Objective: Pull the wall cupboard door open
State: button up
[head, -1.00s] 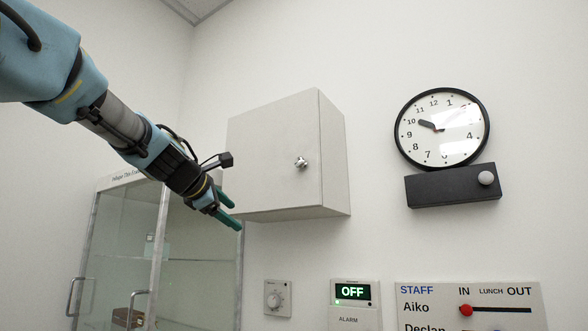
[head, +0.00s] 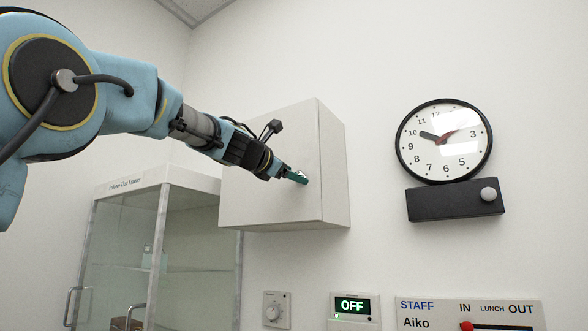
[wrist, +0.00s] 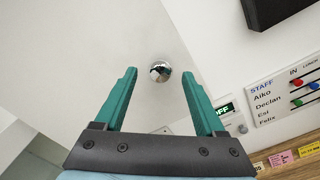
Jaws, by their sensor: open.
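The wall cupboard (head: 270,125) is a pale grey box on the wall in the head view. Its front door looks shut. A round shiny metal knob (wrist: 160,71) on the door shows in the wrist view, between the fingertips in the picture; I cannot tell whether it is at their depth. In the head view my gripper hides the knob. My gripper (head: 300,177) is in front of the door's right part, pointing right. In the wrist view my gripper (wrist: 160,74) has its two green fingers apart, with nothing held.
A glass cabinet (head: 165,185) stands below left of the cupboard. A clock (head: 444,141) above a black box (head: 455,199) hangs to the right. Below are a dial (head: 277,309), an OFF alarm panel (head: 353,306) and a staff board (head: 470,312). Bare wall lies between.

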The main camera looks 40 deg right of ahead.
jog(key=shift+w+d, duration=0.1)
jog(key=shift+d, duration=0.4)
grip_shut()
dwell(0.3)
dwell(0.8)
